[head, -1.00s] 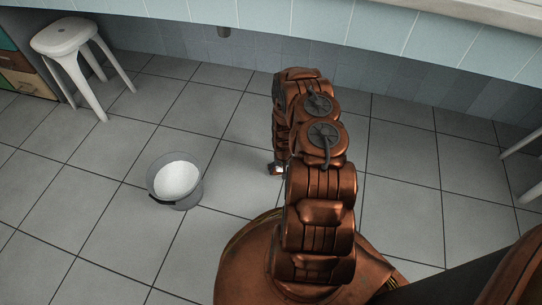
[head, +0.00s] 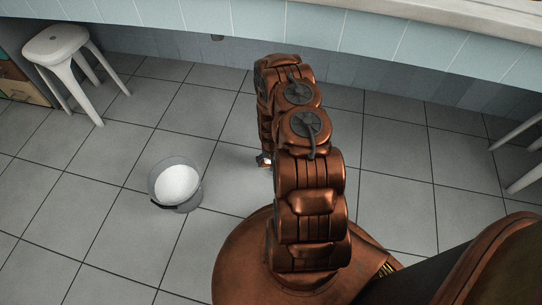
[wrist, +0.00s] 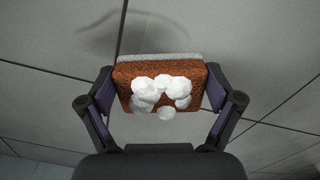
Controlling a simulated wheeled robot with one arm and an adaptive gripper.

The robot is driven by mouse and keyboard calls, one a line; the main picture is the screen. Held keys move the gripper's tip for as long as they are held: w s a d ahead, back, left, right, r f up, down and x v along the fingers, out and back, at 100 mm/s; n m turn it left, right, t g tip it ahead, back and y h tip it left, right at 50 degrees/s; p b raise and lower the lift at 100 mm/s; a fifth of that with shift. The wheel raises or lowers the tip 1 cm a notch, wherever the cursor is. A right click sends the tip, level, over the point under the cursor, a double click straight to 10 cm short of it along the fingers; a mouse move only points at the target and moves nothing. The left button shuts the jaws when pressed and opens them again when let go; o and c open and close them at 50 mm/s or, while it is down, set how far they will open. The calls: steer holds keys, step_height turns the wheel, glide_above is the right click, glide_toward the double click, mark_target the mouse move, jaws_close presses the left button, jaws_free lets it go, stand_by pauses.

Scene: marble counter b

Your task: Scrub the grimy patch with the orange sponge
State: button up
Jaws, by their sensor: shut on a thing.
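The orange-brown sponge (wrist: 165,90) is held between the two fingers of my gripper (wrist: 163,92) in the wrist view. It has a grey layer along its far edge and several white foam blobs on its face. Grey floor tiles lie behind it. In the head view only a small part of my gripper (head: 264,160) shows beside my arm, over the floor, and the sponge is hidden. I cannot make out a clear grimy patch; a faint dark curved mark (wrist: 110,25) in the wrist view may be a shadow.
A grey bucket (head: 156,190) with white contents stands on the tiled floor, left of my arm. A white stool (head: 58,45) stands at the far left, and another stool's legs (head: 518,180) show at the right. The blue-tiled counter front (head: 380,35) runs along the back.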

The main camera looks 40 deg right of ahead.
steer(key=shift+r+p, duration=0.75)
steer(key=shift+r, duration=0.5)
